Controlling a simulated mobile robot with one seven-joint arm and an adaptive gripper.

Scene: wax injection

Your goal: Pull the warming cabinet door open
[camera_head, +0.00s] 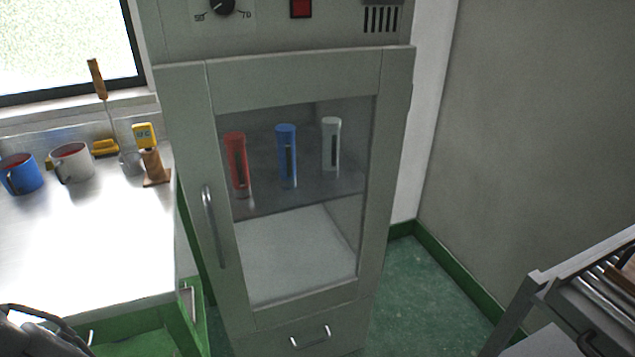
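The warming cabinet (182,110) stands upright in the middle of the view, grey, with a control panel on top. Its door (295,82) has a grey frame around a glass pane and looks shut. A vertical metal handle (212,227) is on the left side of the door frame. Through the glass, a red tube (238,165), a blue tube (287,156) and a pale grey tube (331,145) stand on a shelf. My gripper's fingertips are not visible; a dark piece at the lower left corner may be part of my arm.
A steel-topped bench (100,240) stands left of the cabinet, with a blue mug (20,174), a white mug (72,163) and small tools. A lower drawer handle (310,338) sits under the door. A metal rack (580,275) stands at the lower right; green floor (425,285) is clear between.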

